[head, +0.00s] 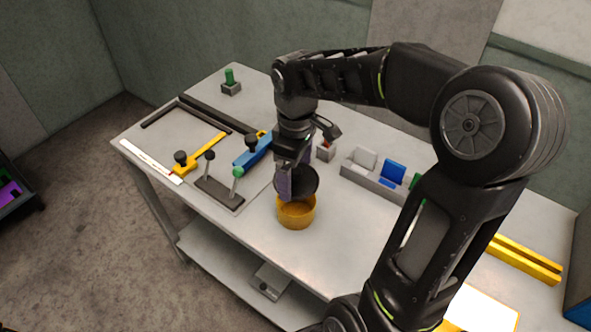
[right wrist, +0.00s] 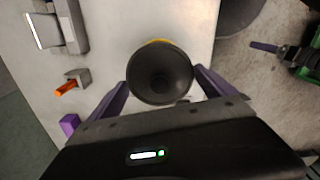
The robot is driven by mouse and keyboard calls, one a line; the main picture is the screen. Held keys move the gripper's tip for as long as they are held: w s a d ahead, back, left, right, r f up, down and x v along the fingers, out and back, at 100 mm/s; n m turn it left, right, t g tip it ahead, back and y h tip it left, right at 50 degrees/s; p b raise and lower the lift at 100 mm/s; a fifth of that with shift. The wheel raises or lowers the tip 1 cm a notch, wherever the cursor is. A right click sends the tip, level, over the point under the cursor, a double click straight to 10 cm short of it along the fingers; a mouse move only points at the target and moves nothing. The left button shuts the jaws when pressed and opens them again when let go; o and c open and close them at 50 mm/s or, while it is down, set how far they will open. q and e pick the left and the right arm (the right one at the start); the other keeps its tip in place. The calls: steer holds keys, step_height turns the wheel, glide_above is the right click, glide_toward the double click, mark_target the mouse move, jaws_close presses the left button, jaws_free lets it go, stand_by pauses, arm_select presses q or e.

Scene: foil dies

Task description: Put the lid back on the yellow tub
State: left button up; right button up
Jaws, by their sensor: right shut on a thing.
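The yellow tub (head: 296,214) stands upright on the grey table near its front edge, with its mouth facing up. My right gripper (head: 292,184) is shut on the round dark lid (head: 309,180) just above the tub. The lid looks tilted in the head view and overlaps the tub's far rim there; I cannot tell whether they touch. In the right wrist view the lid (right wrist: 160,73) sits between the purple fingers and hides nearly all of the tub, leaving a thin yellow edge (right wrist: 158,41). What looks like my left gripper (right wrist: 270,47) shows at the right, away from the table.
A grey rack (head: 375,182) with white, blue and green pieces stands right of the tub. A lever fixture (head: 220,192) and a blue clamp (head: 253,153) lie to the left. The table's front edge is close to the tub.

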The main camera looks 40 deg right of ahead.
steer(key=shift+f+b, duration=1.9)
steer(key=shift+f, duration=0.4)
steer(key=shift+f+b, duration=0.55)
steer(key=shift+f, duration=0.35)
steer(key=shift+f, duration=0.1)
stand_by(0.4)
steer(key=o, duration=1)
steer(key=shift+c, duration=0.2)
